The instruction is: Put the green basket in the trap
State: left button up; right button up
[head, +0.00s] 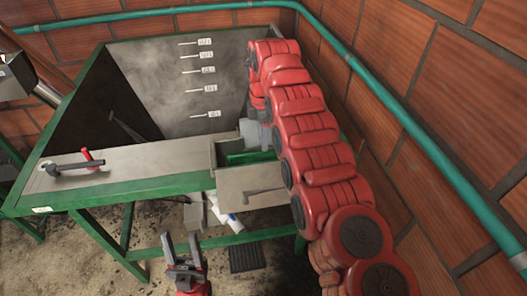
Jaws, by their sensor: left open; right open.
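A grey metal box (215,154), which looks like the trap, sits at the front right of a grey hopper with a green frame. A green part (240,159) shows inside it; I cannot tell whether this is the green basket or part of the frame. My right gripper (257,134) is at the box's back right edge, mostly hidden by my red arm; its fingertips and any contact are unclear. My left gripper (183,247) is open and empty, low in front of the hopper, apart from the box.
The hopper's sloped wall (150,85) carries several level labels. A lever with a red handle (92,158) lies on the left ledge (150,167). White pipes (228,218) and a dark floor grate (246,257) are below. A teal pipe (420,150) runs along the brick wall.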

jog(key=shift+d+r, duration=0.15)
jog(key=shift+r, duration=0.4)
notch_tip(320, 180, up, 2)
jog(key=p, duration=0.2)
jog(key=shift+s+r+p, duration=0.1)
jog(key=shift+r+p, duration=0.15)
jog(key=shift+p, duration=0.05)
jog(key=shift+f, duration=0.1)
